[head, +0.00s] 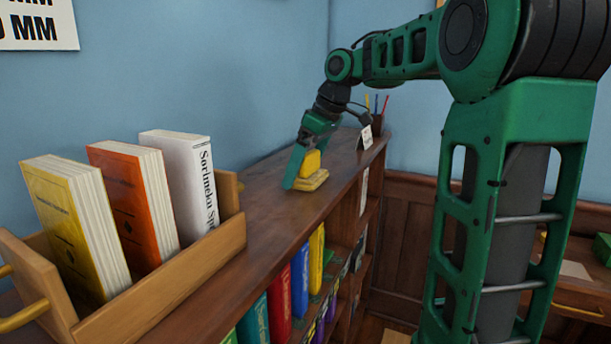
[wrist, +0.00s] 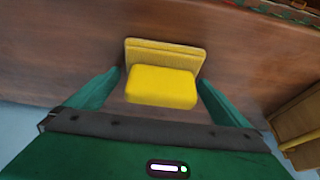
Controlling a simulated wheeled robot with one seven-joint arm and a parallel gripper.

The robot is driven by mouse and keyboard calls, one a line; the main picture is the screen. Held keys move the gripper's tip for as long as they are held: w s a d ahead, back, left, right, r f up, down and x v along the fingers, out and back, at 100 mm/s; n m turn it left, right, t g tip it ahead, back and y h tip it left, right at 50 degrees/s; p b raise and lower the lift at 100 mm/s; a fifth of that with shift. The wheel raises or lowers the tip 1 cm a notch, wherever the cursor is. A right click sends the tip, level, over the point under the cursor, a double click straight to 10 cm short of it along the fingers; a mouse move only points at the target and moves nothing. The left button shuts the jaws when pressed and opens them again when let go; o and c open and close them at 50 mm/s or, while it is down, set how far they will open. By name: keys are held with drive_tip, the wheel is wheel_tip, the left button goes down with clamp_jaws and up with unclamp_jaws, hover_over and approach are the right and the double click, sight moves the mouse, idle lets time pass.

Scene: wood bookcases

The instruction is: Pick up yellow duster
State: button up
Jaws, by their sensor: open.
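The yellow duster (head: 311,175) lies on top of the wooden bookcase, with a block-like upper part over a flatter, wider base. In the wrist view the duster (wrist: 161,87) sits between the two green fingers, with a gap on each side. My gripper (head: 300,180) is open and lowered over the duster, its fingers pointing down near the bookcase top. In the wrist view my gripper (wrist: 160,90) has one finger left and one right of the duster's upper part. The far finger is mostly hidden in the head view.
A wooden book carrier (head: 160,292) with a yellow, an orange and a white book stands on the left. A pen holder (head: 376,122) and a small white card (head: 366,137) stand at the far end. Bookcase top (head: 262,222) between carrier and duster is clear.

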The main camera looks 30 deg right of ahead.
drive_tip(key=c, duration=1)
drive_tip(key=shift+r, duration=0.15)
drive_tip(key=shift+r, duration=0.25)
wheel_tip(320, 180, up, 4)
drive_tip(key=shift+f, duration=0.25)
drive_tip(key=s+a+r, duration=0.5)
drive_tip(key=a+r, duration=0.1)
drive_tip(key=a, duration=0.4)
drive_tip(key=shift+s+r, duration=0.35)
drive_tip(key=shift+a, duration=0.1)
